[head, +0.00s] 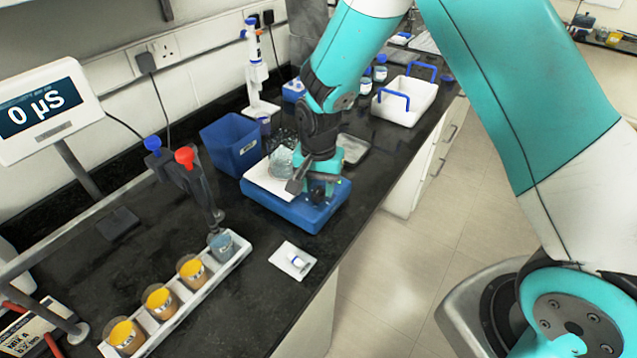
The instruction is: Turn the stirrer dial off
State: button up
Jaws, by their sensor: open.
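The stirrer (288,213) is a blue box with a white top plate on the dark bench, near the front edge. A glass beaker (281,162) stands on its plate. My gripper (312,190) is at the stirrer's right front part, partly over the plate's edge, with its jaws open. A small dark round part, possibly the dial (318,197), shows between or just beside the fingers. My wrist and fingers hide most of that area. I cannot tell the dial's setting or whether the fingers touch it.
A blue bin (230,145) stands behind the stirrer. A white rack (213,277) with several cups of orange stuff lies front left. A white tray with blue handles (406,100) is farther back. A small white dish (292,261) lies near the bench edge.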

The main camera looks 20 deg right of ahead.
jog(key=shift+f, duration=0.5)
jog(key=c, duration=0.6)
jog(key=shift+c, duration=0.2)
jog(key=n+b, duration=0.1)
jog(key=n, duration=0.2)
jog(key=shift+n, duration=0.4)
jog(key=n, duration=0.3)
jog(key=shift+n, duration=0.3)
jog(key=n+b, duration=0.1)
jog(key=n, duration=0.5)
jog(key=shift+n, duration=0.4)
